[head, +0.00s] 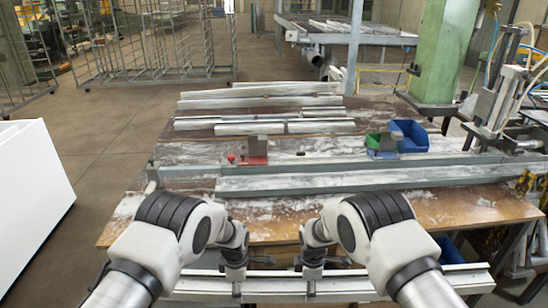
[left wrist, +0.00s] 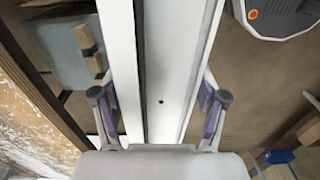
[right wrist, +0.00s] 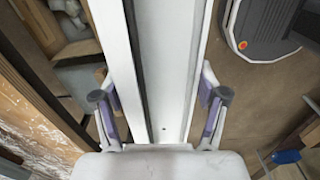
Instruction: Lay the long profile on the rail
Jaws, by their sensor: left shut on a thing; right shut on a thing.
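The long profile (head: 400,282) is a pale, straight bar, lying crosswise in front of the bench's near edge in the head view. My left gripper (head: 234,274) is shut on it left of its middle, and my right gripper (head: 312,274) is shut on it further right. In the left wrist view the profile (left wrist: 170,60) runs between the fingers; the right wrist view shows the same profile (right wrist: 165,60) between the other fingers. A long grey rail (head: 380,179) lies across the bench, beyond the grippers. The profile is apart from it.
The wooden bench top (head: 470,206) is dusty with white powder. A red-based clamp block (head: 254,150) and a blue bin (head: 410,136) stand behind the rail. Several pale profiles (head: 260,103) lie at the back. A green column (head: 443,50) rises at the right, a white cabinet (head: 30,190) at the left.

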